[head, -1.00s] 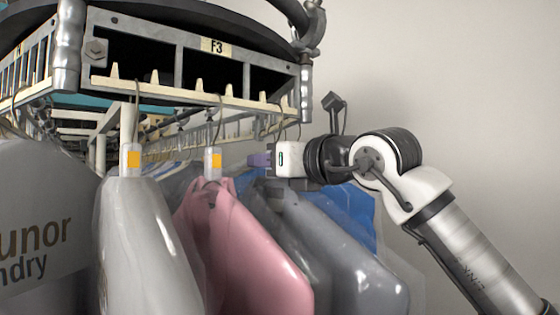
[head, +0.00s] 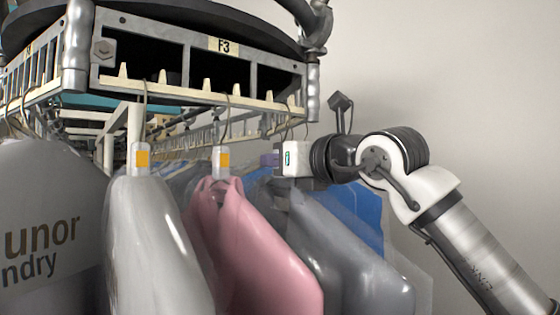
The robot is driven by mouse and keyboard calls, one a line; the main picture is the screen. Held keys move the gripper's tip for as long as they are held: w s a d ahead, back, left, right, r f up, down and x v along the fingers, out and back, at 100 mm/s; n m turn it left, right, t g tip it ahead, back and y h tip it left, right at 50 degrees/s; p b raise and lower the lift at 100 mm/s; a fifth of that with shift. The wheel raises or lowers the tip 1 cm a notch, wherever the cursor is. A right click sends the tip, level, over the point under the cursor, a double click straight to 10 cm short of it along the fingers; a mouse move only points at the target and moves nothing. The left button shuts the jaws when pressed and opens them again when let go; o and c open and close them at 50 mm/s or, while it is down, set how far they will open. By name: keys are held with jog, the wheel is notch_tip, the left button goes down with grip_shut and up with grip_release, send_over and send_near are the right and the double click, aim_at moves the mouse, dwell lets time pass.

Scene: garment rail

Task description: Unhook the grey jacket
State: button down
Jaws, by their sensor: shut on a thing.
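The grey jacket (head: 352,250) hangs in clear cover below the right end of the rail (head: 200,94), to the right of the pink garment. Thin hanger hooks rise behind my gripper toward the rail's right end. My gripper (head: 270,160) comes in from the right, level with the top of the grey jacket, just under the rail. It is shut on the grey jacket's hanger. The fingertips and the grasped part are mostly hidden behind the white gripper body. Whether the hook still rests on the rail cannot be told.
A pink garment (head: 255,255) and a pale grey-white one (head: 155,250) hang close on the left, each with an orange-marked hanger tag. A blue garment (head: 362,215) hangs behind the grey jacket. A printed cover (head: 45,235) fills the far left. The right side is open before a plain wall.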

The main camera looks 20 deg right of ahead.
jog(key=shift+r, duration=0.2)
jog(key=shift+r+p, duration=1.15)
jog(key=shift+r, duration=0.45)
jog(key=shift+s+d, duration=0.1)
jog(key=shift+b+v, duration=0.65)
jog(key=shift+v, duration=2.75)
jog(key=shift+s, duration=0.1)
